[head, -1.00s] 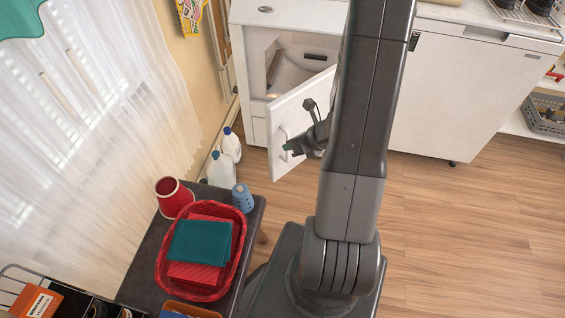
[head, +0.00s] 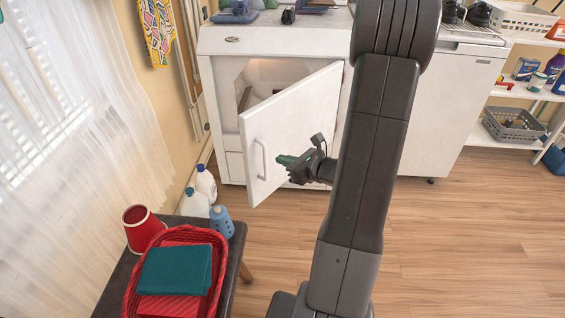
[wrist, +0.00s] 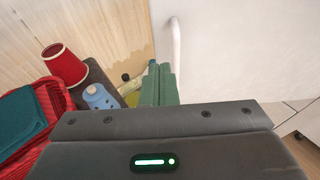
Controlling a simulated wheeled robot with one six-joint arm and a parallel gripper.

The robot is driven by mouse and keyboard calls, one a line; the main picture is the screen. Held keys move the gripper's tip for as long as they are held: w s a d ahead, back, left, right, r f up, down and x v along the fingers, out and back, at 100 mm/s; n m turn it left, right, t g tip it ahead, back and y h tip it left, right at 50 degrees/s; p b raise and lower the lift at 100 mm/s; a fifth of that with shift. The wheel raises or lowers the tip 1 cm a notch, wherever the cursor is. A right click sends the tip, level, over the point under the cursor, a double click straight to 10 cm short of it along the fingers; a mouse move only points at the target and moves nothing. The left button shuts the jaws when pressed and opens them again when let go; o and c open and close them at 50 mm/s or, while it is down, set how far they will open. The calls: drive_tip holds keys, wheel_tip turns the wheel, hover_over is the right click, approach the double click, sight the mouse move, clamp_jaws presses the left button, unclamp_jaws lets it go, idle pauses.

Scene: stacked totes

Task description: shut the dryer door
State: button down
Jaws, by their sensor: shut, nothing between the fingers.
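The dryer (head: 225,108) stands against the back wall, with its dark opening partly visible. Its white door (head: 292,118) is hinged at the right and stands partly open, swung out towards me. A white bar handle (head: 259,160) is on the door's left part. My gripper (head: 280,160) is shut and empty in front of the door's outer face, right of the handle in the head view. In the wrist view my green fingers (wrist: 158,85) are together, just left of and below the handle (wrist: 177,45), beside the door face (wrist: 240,50). Whether they touch it I cannot tell.
A dark bench (head: 240,245) at the left holds a red basket (head: 218,290) with folded cloths, a red cup (head: 143,228) and a blue bottle (head: 222,222). White bottles (head: 206,184) stand by the wall. Wooden floor (head: 460,240) at the right is clear.

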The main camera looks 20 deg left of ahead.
approach(250, 148)
drive_tip(key=x, duration=0.3)
drive_tip(key=b+x, duration=0.1)
drive_tip(key=x, duration=0.1)
drive_tip(key=shift+f, duration=0.3)
drive_tip(key=shift+w+a, duration=0.35)
drive_tip(key=shift+a, duration=0.3)
